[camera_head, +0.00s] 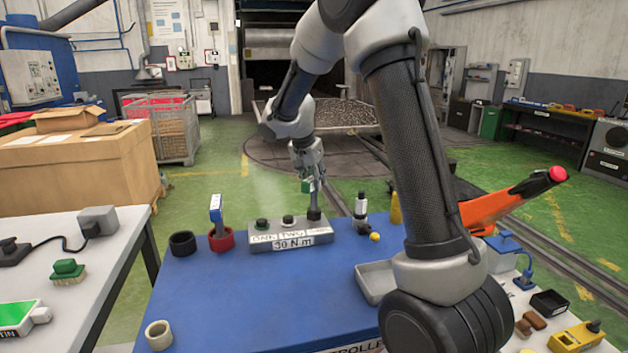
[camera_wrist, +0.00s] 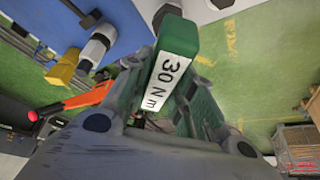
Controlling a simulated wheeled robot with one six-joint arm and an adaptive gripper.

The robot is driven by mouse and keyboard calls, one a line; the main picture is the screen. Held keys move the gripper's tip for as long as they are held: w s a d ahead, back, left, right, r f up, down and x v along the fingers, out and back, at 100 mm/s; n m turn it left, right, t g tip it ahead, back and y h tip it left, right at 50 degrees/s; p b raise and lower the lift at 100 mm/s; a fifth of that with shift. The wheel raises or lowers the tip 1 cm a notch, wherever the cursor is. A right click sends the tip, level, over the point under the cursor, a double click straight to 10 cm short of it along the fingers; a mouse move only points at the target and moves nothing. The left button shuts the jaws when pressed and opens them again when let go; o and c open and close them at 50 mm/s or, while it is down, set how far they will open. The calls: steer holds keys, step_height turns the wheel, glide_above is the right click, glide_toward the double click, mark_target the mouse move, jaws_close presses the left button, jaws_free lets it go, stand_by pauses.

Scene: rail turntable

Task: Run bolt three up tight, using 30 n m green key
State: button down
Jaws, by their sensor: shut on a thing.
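The green key, its white label reading 30 N m in the wrist view (camera_wrist: 170,75), is held upright in my gripper (camera_head: 308,180). In the head view the green key (camera_head: 306,187) shows only partly between the fingers. Its lower end reaches down to the third, right-hand position of the grey bolt block (camera_head: 262,246), at a dark round piece (camera_head: 314,213). Bolt three itself is hidden there; I cannot tell whether the key is fully seated. Bolt one (camera_head: 262,224) and bolt two (camera_head: 288,220) stand uncovered. The block's front label reads 30 N m.
A blue-headed key (camera_head: 216,207) stands in a red ring (camera_head: 221,240) beside an empty black ring (camera_head: 182,244). A white-and-black tool (camera_head: 360,208) stands right of the block. A grey tray (camera_head: 374,281) and a beige ring (camera_head: 159,335) are on the blue tabletop (camera_head: 250,300).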

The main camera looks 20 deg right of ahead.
steer(key=shift+m, duration=0.6)
steer(key=shift+m+g+h, duration=0.3)
steer(key=shift+m+g, duration=0.1)
steer(key=shift+m, duration=0.3)
steer(key=shift+n, duration=0.4)
steer(key=shift+r, duration=0.15)
